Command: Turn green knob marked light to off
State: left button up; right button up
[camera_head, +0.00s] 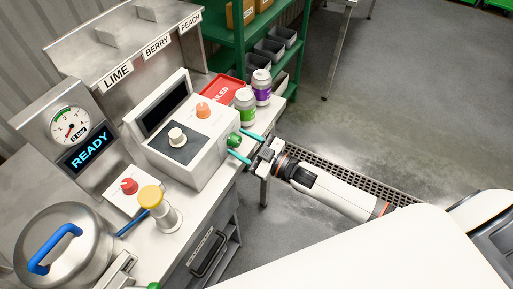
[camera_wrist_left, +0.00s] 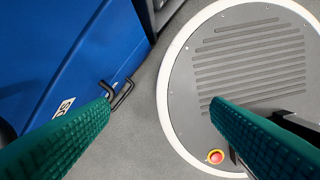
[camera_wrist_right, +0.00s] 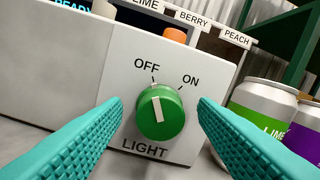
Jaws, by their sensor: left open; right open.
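The green knob (camera_wrist_right: 160,112) marked LIGHT sits on the front of a white control box (camera_wrist_right: 70,60), with OFF and ON printed above it. Its white pointer line points up and slightly left, towards the OFF tick. The knob also shows at the box's right end in the head view (camera_head: 233,140). My right gripper (camera_head: 243,146) is open, with teal fingers on either side of the knob and visible gaps to it in the right wrist view. My left gripper (camera_wrist_left: 159,104) is open and empty over the floor; it is not visible in the head view.
A lime can (camera_head: 244,105) and a purple can (camera_head: 262,87) stand beside the box, near a red tray (camera_head: 222,88). A blue cabinet (camera_wrist_left: 60,60) is near my left gripper.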

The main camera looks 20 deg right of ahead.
jog(key=b+v, duration=0.2)
jog(key=v, duration=0.9)
jog(key=shift+s+b, duration=0.15)
jog(key=shift+b, duration=0.15)
jog(key=shift+d, duration=0.15)
jog(key=d+f+m+g+h, duration=0.1)
jog(key=d+f+m+h, duration=0.4)
jog(key=f, duration=0.9)
jog(key=s+d+f+m+g+h, duration=0.15)
jog(key=s+f, duration=0.25)
jog(key=f, duration=0.5)
jog(key=s+d+f+g+h, duration=0.3)
jog(key=s+f, duration=0.1)
jog(key=f, duration=0.4)
jog(key=s+a+f+g, duration=0.2)
jog(key=s+f, duration=0.3)
jog(key=s, duration=0.3)
jog(key=s+a+f+m+g+h, duration=0.1)
jog(key=s+a+f+g, duration=0.2)
jog(key=s+f, duration=0.3)
jog(key=s+a+f+m+g, duration=0.1)
jog(key=s+a+f+g, duration=0.2)
jog(key=s, duration=0.8)
notch_tip(320, 180, down, 2)
jog(key=shift+s+f, duration=0.2)
jog(key=shift+s, duration=0.1)
jog(key=shift+g+h, duration=0.25)
